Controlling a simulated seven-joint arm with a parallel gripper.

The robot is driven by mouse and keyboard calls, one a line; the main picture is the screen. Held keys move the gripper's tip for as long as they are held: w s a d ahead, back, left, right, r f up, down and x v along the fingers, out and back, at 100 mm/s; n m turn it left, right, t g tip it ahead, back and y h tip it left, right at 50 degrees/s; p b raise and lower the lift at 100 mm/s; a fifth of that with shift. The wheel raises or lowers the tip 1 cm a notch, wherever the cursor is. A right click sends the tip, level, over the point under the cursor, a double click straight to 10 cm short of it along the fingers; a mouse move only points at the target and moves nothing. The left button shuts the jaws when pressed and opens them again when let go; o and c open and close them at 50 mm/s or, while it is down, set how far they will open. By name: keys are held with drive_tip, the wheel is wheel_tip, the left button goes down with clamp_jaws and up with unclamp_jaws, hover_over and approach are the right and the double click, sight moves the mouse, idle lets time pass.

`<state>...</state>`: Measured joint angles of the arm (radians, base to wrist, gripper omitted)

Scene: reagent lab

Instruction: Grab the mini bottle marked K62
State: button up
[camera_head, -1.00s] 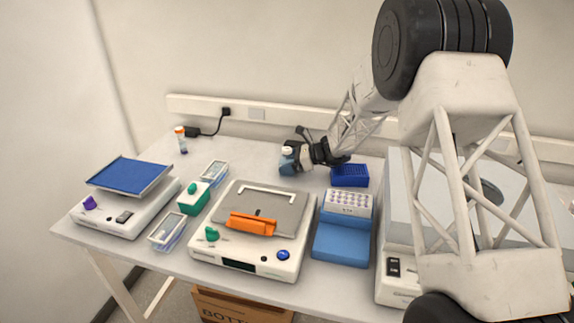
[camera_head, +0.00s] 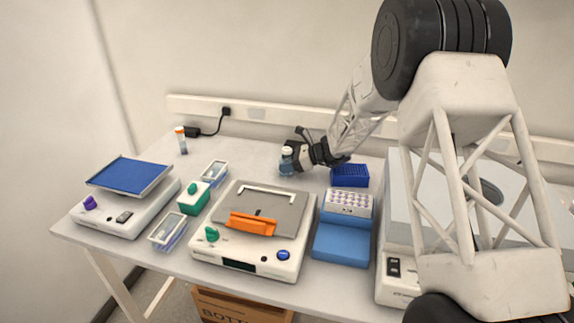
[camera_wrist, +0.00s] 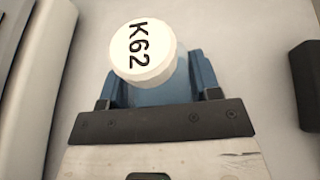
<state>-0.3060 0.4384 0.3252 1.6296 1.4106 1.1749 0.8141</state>
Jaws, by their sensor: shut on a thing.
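The mini bottle (camera_wrist: 143,52) has a white cap marked K62 in black, seen from above in the wrist view. Its translucent bluish body sits between the two blue fingers of my gripper (camera_wrist: 155,85), which are shut on it. In the head view the same bottle (camera_head: 287,160) stands upright at the back of the bench, left of my gripper (camera_head: 293,159). I cannot tell from these views whether its base touches the bench.
A dark blue rack (camera_head: 350,175) stands just right of the gripper. A light blue block (camera_head: 342,243) with a vial tray and a grey-topped device (camera_head: 262,262) lie in front. An orange-capped tube (camera_head: 182,141) stands far left.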

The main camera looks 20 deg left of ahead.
sight(287, 148)
drive_tip(key=shift+r, duration=0.1)
drive_tip(key=shift+r, duration=4.95)
